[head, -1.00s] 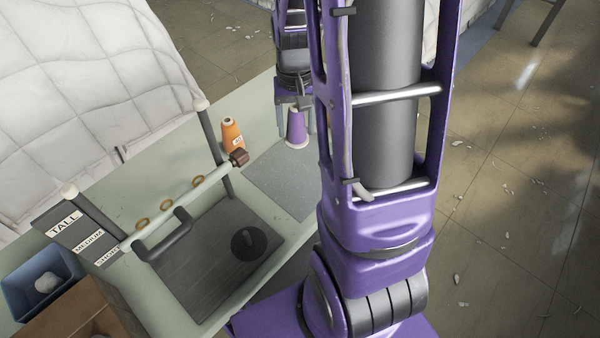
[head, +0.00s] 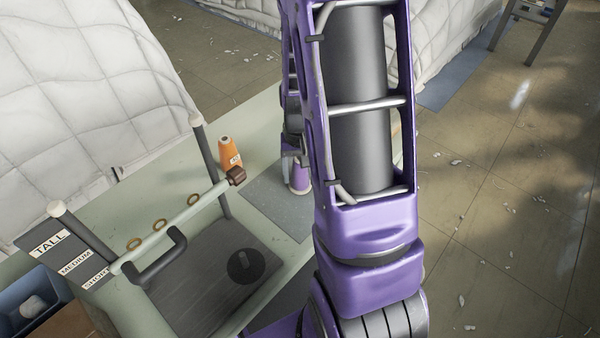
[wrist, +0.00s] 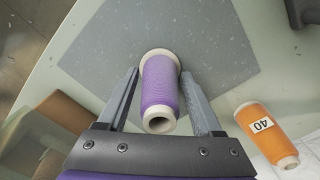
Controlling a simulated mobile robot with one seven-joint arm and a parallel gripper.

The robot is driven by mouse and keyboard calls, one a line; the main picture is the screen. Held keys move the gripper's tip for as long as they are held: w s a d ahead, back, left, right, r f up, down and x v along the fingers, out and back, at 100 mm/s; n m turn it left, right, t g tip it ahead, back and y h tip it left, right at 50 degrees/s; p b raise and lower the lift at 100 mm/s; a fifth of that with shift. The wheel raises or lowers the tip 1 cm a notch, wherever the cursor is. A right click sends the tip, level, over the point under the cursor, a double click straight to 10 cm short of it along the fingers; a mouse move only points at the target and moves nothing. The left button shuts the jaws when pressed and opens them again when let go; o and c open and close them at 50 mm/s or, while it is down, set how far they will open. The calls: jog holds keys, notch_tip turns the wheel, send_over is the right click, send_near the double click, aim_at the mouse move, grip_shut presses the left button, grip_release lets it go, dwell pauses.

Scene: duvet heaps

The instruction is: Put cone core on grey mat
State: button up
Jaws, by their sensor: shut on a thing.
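The cone core is a purple thread cone with pale ends; it shows in the head view (head: 299,178), partly hidden by my arm, and in the wrist view (wrist: 159,88). My gripper (wrist: 160,100) has one finger on each side of the cone and is shut on it. In the head view my gripper (head: 293,158) is at the cone's upper part. The grey mat (head: 270,207) lies on the pale green table. In the wrist view the cone's base is over the mat (wrist: 205,45); I cannot tell whether it touches.
An orange cone labelled 40 (head: 230,153) stands beside the mat. A frame with a rail (head: 165,222) and a dark board (head: 205,285) are in front. A sign reading TALL, MEDIUM, SHORT (head: 72,258) and a blue bin (head: 28,305) are at left.

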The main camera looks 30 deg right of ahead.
jog(key=shift+f, duration=0.15)
jog(key=o, duration=1.5)
notch_tip(320, 180, up, 12)
jog(key=shift+r+p, duration=0.2)
jog(key=shift+p, duration=1)
jog(key=shift+w, duration=0.15)
